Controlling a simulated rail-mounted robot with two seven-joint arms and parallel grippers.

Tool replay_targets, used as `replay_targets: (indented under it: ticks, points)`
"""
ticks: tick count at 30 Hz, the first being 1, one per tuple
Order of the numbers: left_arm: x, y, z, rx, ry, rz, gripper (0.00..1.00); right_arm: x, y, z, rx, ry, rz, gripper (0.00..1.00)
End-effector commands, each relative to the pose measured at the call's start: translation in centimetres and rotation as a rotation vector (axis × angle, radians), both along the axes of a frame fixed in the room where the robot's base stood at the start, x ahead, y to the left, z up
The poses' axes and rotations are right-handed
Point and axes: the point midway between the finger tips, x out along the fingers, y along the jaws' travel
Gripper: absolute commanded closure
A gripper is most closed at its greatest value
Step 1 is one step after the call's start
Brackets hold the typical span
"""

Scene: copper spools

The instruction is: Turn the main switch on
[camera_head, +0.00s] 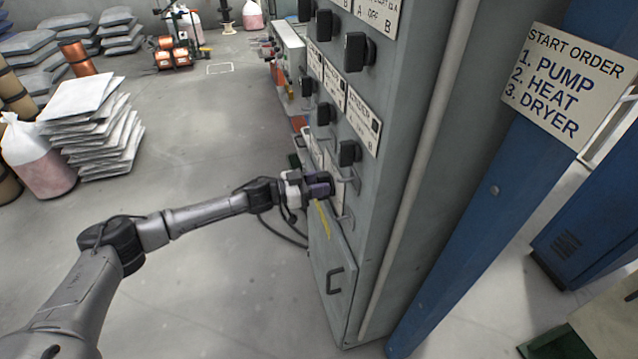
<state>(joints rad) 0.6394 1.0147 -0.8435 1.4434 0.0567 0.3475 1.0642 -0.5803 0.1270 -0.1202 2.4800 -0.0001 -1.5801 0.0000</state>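A tall grey control cabinet (405,130) stands right of centre, seen at a steep angle. Its front carries several black knob switches, among them an upper one (356,52) and a lower one (349,153), with white label plates beside them. I cannot tell which one is the main switch. My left gripper (325,186) is at the lower part of the panel, below the lower knob and close to the metal handles there. Its fingers are seen end-on against the panel, so their opening and any contact are unclear. My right gripper is not in view.
A sign (570,85) on a blue post reads "START ORDER 1. PUMP 2. HEAT 3. DRYER". A lower cabinet door with a black handle (334,280) is below the gripper. Stacked bags (92,125) stand at left. The floor between is largely clear.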

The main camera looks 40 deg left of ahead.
Motion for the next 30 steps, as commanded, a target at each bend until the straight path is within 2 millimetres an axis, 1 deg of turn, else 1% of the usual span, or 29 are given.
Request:
replay_targets:
  ticks: [1,9,12,20,26,30]
  points:
    - [0.0,0.0,0.0,0.0,0.0,0.0,0.66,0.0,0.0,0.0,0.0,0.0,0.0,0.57]
    - [0.0,0.0,0.0,0.0,0.0,0.0,0.92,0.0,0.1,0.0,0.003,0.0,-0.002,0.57]
    - [0.0,0.0,0.0,0.0,0.0,0.0,1.0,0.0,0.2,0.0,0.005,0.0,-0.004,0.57]
    - [-0.1,0.0,0.1,0.032,-0.021,0.0,1.0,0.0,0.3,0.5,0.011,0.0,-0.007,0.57]
    - [-0.2,-0.2,0.2,0.131,-0.089,-0.001,1.0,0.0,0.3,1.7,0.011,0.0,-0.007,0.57]
    - [-0.3,-0.4,0.2,0.235,-0.159,0.0,1.0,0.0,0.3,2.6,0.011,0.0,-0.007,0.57]
